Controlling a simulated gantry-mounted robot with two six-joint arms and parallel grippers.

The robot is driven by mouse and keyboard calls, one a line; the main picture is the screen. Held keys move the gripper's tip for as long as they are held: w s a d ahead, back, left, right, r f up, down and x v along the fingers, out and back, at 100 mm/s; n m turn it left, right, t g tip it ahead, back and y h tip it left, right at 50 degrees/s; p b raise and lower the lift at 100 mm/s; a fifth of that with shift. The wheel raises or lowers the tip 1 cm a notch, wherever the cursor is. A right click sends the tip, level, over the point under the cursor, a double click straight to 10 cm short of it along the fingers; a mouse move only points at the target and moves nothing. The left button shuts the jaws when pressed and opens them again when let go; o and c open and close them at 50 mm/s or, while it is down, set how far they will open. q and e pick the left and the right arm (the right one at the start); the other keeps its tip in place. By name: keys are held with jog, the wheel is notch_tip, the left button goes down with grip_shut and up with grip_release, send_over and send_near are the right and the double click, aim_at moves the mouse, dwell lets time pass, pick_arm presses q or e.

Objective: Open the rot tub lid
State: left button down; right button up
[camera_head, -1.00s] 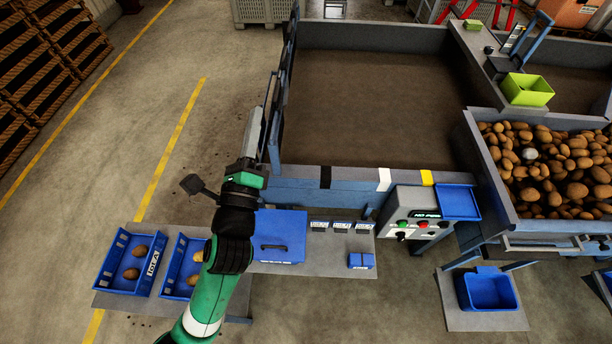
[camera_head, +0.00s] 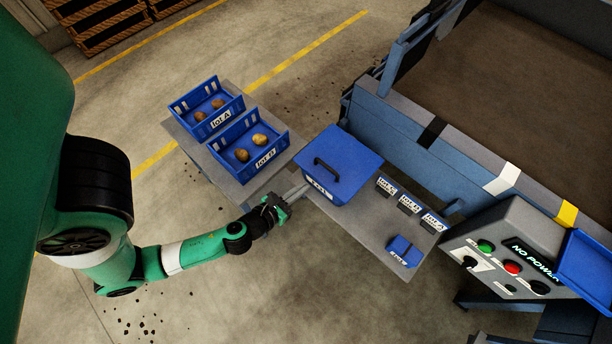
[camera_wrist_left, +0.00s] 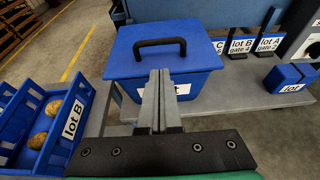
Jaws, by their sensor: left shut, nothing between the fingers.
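The rot tub is a blue box (camera_head: 338,196) with a blue lid (camera_head: 355,160) that lies flat and closed on it. A dark arched handle (camera_head: 327,170) stands on the lid. The tub and handle (camera_wrist_left: 160,43) also show in the left wrist view. My left gripper (camera_head: 301,191) is shut and empty at the tub's near-left side. In the left wrist view its fingers (camera_wrist_left: 160,75) point at the tub's front and partly cover the white label. I cannot tell whether they touch the tub. My right gripper is not in view.
The lot A crate (camera_head: 178,106) and lot B crate (camera_head: 225,133), each with potatoes, stand left of the tub. Lot cards (camera_head: 408,204) and a small blue box (camera_head: 405,249) stand to its right. A control panel (camera_head: 515,235) reads "NO POWER". Bare table (camera_head: 358,225) lies in front.

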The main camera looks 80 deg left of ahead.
aim_at(319, 180)
pick_arm(q)
jog(key=x, duration=0.8)
jog(key=shift+w, duration=0.3)
jog(key=shift+r, duration=0.1)
